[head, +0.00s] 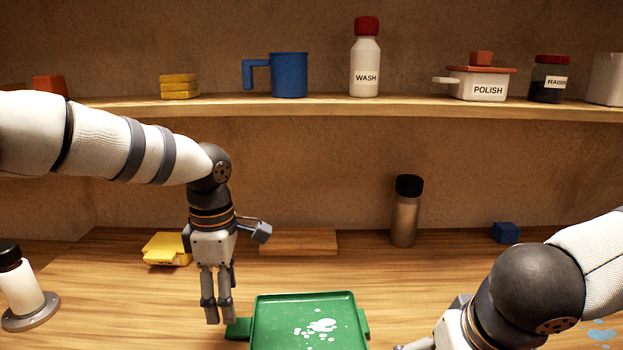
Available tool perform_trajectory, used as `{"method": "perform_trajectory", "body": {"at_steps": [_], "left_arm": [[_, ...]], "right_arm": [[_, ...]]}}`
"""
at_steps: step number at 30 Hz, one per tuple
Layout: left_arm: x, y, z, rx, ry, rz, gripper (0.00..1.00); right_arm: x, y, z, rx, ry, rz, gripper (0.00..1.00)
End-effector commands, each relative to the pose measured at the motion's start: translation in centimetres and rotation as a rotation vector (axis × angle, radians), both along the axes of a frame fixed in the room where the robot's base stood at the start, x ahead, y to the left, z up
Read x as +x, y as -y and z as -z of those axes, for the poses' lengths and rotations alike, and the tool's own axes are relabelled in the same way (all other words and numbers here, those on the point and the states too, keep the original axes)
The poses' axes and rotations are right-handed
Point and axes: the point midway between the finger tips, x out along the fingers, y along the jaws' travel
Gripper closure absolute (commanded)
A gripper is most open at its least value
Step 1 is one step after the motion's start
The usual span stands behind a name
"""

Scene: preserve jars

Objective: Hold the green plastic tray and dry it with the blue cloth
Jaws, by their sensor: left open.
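The green plastic tray (283,310) lies on the wooden table at the bottom centre, cut off by the frame's lower edge. Pale wet-looking spots lie on its surface, and it has a handle tab on each side. My left gripper (218,318) points down beside the tray's left handle (238,328). It is open and empty, its fingers fairly close together; I cannot tell if it touches the handle. My right gripper is at the bottom edge right of the tray, mostly cut off and hidden by its wrist. I do not see a blue cloth.
A yellow object (167,249), a wooden board (298,242), a dark-capped bottle (405,212) and a blue block (506,232) stand behind. A white bottle (20,290) is at left. Pale blue spots (601,335) show at lower right. A shelf (330,104) holds several containers.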

Motion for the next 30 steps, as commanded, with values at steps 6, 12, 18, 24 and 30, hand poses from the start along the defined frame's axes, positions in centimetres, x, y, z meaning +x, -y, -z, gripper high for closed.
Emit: {"method": "perform_trajectory", "body": {"at_steps": [6,12,18,24,30], "left_arm": [[-0.1,0.0,4.9,-0.002,-0.013,0.001,0.4],[-0.1,0.0,6.9,-0.002,-0.008,0.0,0.4],[0.0,0.0,7.0,0.0,-0.002,0.001,0.4],[0.0,0.0,6.9,0.0,-0.001,0.001,0.51],[0.0,0.0,6.9,0.0,-0.002,0.001,0.97]], "right_arm": [[-0.2,0.0,3.1,0.0,-0.056,0.0,0.31],[-0.4,0.0,4.6,0.0,-0.082,0.0,0.31],[-0.4,0.0,4.7,0.0,-0.083,0.0,0.31],[-0.4,0.0,4.6,0.0,-0.082,0.0,0.31],[-0.4,0.0,4.6,0.0,-0.082,0.0,0.31]]}}
